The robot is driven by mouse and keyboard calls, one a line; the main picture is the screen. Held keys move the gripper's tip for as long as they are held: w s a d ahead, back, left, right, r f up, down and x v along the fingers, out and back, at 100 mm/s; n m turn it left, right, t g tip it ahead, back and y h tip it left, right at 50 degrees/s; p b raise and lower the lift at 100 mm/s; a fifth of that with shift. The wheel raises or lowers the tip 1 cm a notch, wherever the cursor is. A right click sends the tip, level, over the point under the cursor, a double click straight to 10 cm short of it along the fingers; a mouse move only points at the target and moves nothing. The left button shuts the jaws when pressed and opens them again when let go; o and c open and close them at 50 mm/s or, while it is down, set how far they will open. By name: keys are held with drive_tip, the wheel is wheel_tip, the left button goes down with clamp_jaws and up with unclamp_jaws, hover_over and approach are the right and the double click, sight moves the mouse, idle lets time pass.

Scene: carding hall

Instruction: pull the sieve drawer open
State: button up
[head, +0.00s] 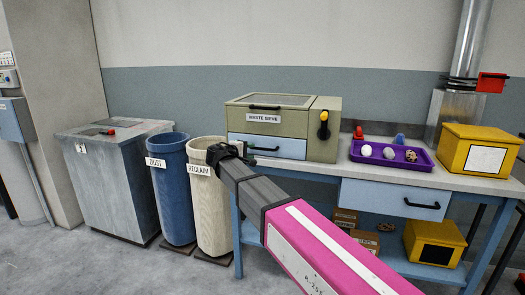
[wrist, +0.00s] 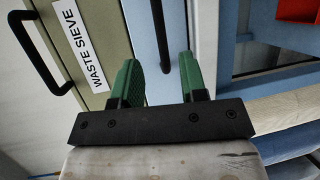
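The waste sieve (head: 266,128) is an olive box on the workbench with a "WASTE SIEVE" label, which also shows in the wrist view (wrist: 92,60). Its light-blue sieve drawer (head: 290,148) is below the label and looks shut. The drawer has a black bar handle (head: 264,149), seen at the top centre of the wrist view (wrist: 162,35). My gripper (head: 247,150) is at the handle's left end. In the wrist view my gripper (wrist: 160,66) has its two green fingers apart, with the handle's near end between the fingertips. I cannot tell whether they touch it.
Reclaim bin (head: 208,210) and dust bin (head: 171,190) stand left of the bench. A purple tray (head: 400,162), yellow box (head: 480,135) and red object (head: 359,133) are to the right on the bench. A wider bench drawer (head: 375,197) is below. The front floor is clear.

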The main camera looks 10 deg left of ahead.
sight(262, 149)
drive_tip(key=x, duration=0.9)
drive_tip(key=shift+s, duration=0.1)
clamp_jaws()
